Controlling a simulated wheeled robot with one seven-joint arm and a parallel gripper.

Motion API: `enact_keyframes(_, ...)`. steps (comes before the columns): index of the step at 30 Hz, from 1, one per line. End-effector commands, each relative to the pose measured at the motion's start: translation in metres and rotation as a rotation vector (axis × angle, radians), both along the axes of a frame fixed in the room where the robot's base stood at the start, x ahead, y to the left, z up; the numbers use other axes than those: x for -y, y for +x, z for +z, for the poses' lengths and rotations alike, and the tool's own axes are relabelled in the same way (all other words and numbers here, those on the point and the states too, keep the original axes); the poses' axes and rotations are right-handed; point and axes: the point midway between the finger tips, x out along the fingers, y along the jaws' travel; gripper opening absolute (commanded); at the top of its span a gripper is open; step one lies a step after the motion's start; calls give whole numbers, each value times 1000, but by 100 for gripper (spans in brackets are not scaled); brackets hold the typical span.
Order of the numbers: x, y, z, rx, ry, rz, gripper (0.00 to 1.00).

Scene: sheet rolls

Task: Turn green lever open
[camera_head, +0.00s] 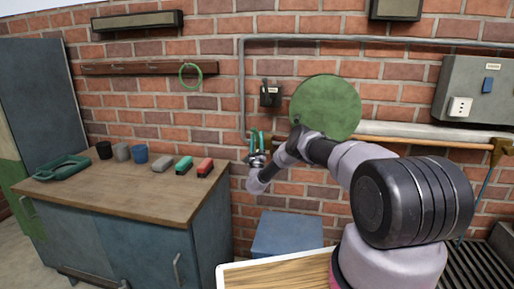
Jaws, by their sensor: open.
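My gripper (257,138) is at the end of my arm, near the brick wall. Its two slim teal fingers point up and stand apart, with nothing visible between them. I cannot make out a green lever for certain; the arm hides part of the wall and pipe behind it. A large green disc (330,105) is on the wall to the right of the gripper. A black wall box (270,97) with a small upright handle is above the gripper. I cannot tell whether the fingers touch anything.
A workbench (120,198) at left bears a green tray (62,168), cups and small blocks. A green loop (190,75) hangs from a wall rack. A copper pipe (420,138) runs right below a grey electrical box (480,90). A blue box (287,233) stands below the arm.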

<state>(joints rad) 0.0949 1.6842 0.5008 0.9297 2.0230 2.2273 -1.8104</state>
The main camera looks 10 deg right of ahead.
Motion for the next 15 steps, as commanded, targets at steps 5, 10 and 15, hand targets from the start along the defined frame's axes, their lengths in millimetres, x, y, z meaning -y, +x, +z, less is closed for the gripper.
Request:
enact_keyframes(5, -5, -24, -26, -4, 0, 4, 52)
enact_keyframes(10, -10, -47, -50, -4, 1, 4, 52)
enact_keyframes(15, -13, -63, -64, -1, 0, 2, 52)
